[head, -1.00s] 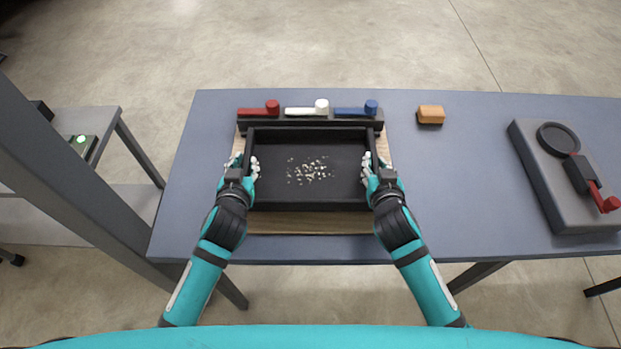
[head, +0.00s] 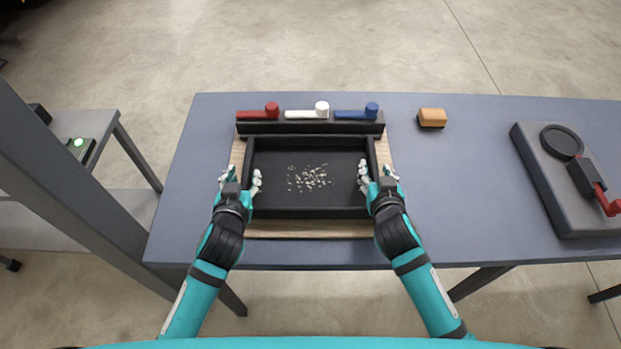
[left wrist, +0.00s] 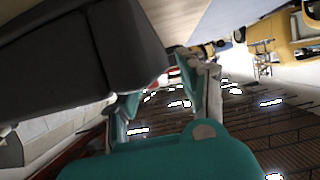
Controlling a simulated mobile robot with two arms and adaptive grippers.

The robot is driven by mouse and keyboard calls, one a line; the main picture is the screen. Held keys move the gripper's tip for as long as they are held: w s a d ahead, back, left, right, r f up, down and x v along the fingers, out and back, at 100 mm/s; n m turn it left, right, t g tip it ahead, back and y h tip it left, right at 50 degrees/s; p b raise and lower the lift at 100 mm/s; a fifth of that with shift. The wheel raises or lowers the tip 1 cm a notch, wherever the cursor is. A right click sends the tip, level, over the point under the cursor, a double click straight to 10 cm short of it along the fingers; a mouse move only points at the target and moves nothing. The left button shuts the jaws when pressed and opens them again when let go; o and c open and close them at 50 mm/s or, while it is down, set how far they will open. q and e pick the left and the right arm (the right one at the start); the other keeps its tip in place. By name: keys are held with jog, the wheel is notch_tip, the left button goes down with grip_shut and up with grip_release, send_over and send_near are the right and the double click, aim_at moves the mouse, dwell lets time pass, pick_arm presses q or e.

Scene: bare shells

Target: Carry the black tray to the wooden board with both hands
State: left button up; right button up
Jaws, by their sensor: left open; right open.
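The black tray (head: 310,212) lies flat on the wooden board (head: 310,229), whose rim shows at the sides and front. Pale crumbs (head: 308,178) are scattered on the tray floor. My left gripper (head: 240,181) is open around the tray's left wall, one finger inside and one outside. My right gripper (head: 377,176) is open around the right wall in the same way. In the left wrist view a large dark body, apparently the tray (left wrist: 70,65), is close beside the open fingers of my left gripper (left wrist: 165,95).
A black rack (head: 310,127) with red, white and blue handles stands right behind the tray. An orange block (head: 432,117) and a grey device with a red lever (head: 565,190) are to the right. Bare table (head: 460,190) lies between. A grey post (head: 70,180) rises at left.

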pick_arm(q)
jog(key=v, duration=0.9)
jog(key=shift+s+r, duration=0.2)
jog(key=shift+s, duration=0.1)
pick_arm(e)
jog(key=shift+s, duration=0.15)
jog(key=v, duration=1.2)
